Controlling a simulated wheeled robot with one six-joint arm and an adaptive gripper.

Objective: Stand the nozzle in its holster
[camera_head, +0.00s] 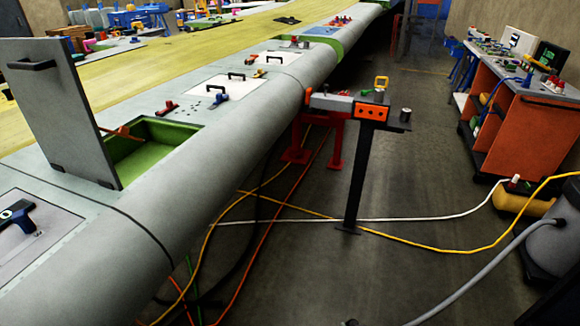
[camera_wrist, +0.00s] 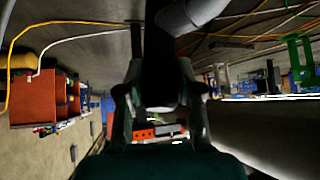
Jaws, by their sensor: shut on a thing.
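My gripper (camera_wrist: 160,98) shows in the wrist view, its two fingers closed on either side of a dark, thick tube, which I take for the nozzle (camera_wrist: 160,60). A grey hose-like piece (camera_wrist: 192,12) meets it at the top of that view. The nozzle's far end is hidden or too dark to tell. In the head view neither gripper nor nozzle shows. A dark post stand (camera_head: 355,185) carries an orange plate with dark holes (camera_head: 372,111); the plate also shows beyond the fingers in the wrist view (camera_wrist: 145,133). I cannot tell which part is the holster.
The long grey wing (camera_head: 235,130) runs along the left, with an open green bay (camera_head: 155,145) and raised panel (camera_head: 55,110). An orange cart (camera_head: 525,130) stands right. Yellow, white and red hoses cross the floor. A grey vacuum-like drum (camera_head: 555,250) is at lower right.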

